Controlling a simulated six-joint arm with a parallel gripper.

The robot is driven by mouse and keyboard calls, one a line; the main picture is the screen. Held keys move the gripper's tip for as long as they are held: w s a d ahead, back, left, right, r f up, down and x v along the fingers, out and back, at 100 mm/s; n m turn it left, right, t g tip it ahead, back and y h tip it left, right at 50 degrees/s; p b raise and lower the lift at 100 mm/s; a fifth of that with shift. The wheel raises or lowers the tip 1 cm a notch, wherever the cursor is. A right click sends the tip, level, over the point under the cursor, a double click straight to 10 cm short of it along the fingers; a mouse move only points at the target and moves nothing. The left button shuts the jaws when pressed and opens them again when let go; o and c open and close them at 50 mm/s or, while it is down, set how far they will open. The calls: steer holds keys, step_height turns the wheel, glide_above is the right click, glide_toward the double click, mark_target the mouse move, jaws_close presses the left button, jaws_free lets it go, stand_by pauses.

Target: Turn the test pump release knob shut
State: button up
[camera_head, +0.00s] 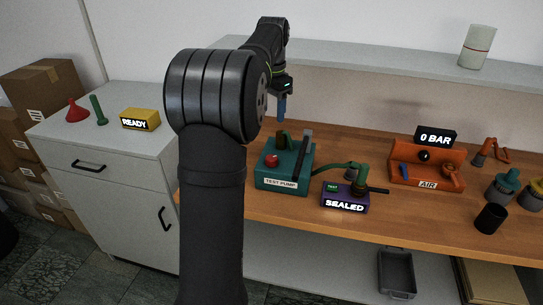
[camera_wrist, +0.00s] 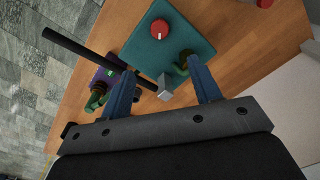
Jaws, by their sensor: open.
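The test pump (camera_head: 300,181) is a teal box on the wooden bench, labelled "TEST PUMP". Its red release knob (camera_head: 271,160) sits on top at the left. My gripper (camera_head: 282,110) hangs above the back of the pump with blue fingers pointing down. In the wrist view my gripper (camera_wrist: 160,68) is open and empty, its fingers apart from the knob. The black pump lever (camera_wrist: 90,54) crosses the wrist view near the left finger.
An orange air unit (camera_head: 440,172) with a "0 BAR" display (camera_head: 436,136) stands right. A yellow "READY" box (camera_head: 140,118) is on the left cabinet. A shelf (camera_head: 370,62) runs behind.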

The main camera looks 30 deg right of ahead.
mark_target(272, 157)
steer(key=shift+m, duration=0.4)
step_height(272, 157, down, 17)
steer(key=shift+w+f, duration=0.15)
steer(key=shift+f, duration=0.05)
steer(key=c, duration=1)
